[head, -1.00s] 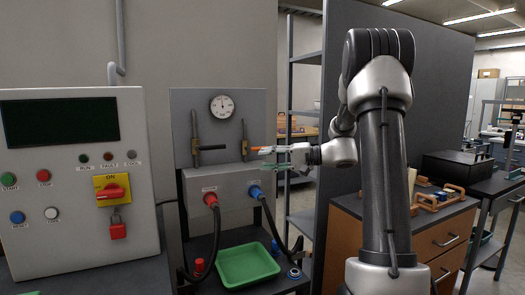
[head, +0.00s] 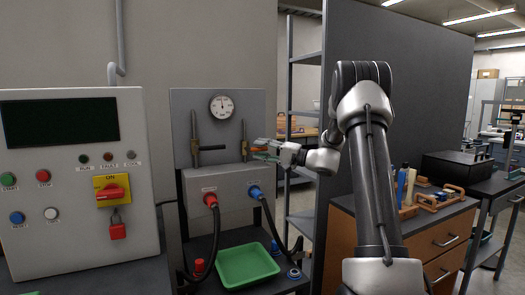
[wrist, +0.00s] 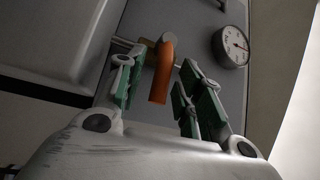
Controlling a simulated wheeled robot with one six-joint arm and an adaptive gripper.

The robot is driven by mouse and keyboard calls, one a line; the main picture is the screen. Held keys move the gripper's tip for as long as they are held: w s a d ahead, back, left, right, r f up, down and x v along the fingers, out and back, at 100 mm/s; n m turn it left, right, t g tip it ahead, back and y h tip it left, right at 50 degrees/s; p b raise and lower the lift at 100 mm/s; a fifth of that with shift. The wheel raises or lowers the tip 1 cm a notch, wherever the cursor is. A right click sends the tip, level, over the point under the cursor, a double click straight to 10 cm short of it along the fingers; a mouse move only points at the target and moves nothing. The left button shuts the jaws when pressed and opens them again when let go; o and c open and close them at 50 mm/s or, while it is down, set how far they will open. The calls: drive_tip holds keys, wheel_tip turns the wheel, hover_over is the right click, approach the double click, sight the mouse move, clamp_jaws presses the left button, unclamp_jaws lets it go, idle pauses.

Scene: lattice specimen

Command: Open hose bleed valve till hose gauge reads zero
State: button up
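The orange valve handle (wrist: 162,72) shows in the wrist view between the green-padded fingers of my gripper (wrist: 157,98). Gaps show beside it, so the gripper looks open around it and not closed on it. In the head view my gripper (head: 262,149) is at the right-hand brass valve (head: 244,140), and its fingers hide most of the handle. The round white gauge (head: 221,106) is on the grey panel above; it also shows in the wrist view (wrist: 232,46). Its needle is too small to read surely. A left brass valve (head: 195,139) has a dark handle pointing right.
Below the valves a grey box (head: 226,188) carries a red hose coupling (head: 210,200) and a blue one (head: 255,192). A green tray (head: 247,265) lies beneath. A control cabinet (head: 78,185) stands left, a wooden drawer bench (head: 430,245) right.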

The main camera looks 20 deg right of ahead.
drive_tip(key=shift+c, duration=0.3)
clamp_jaws()
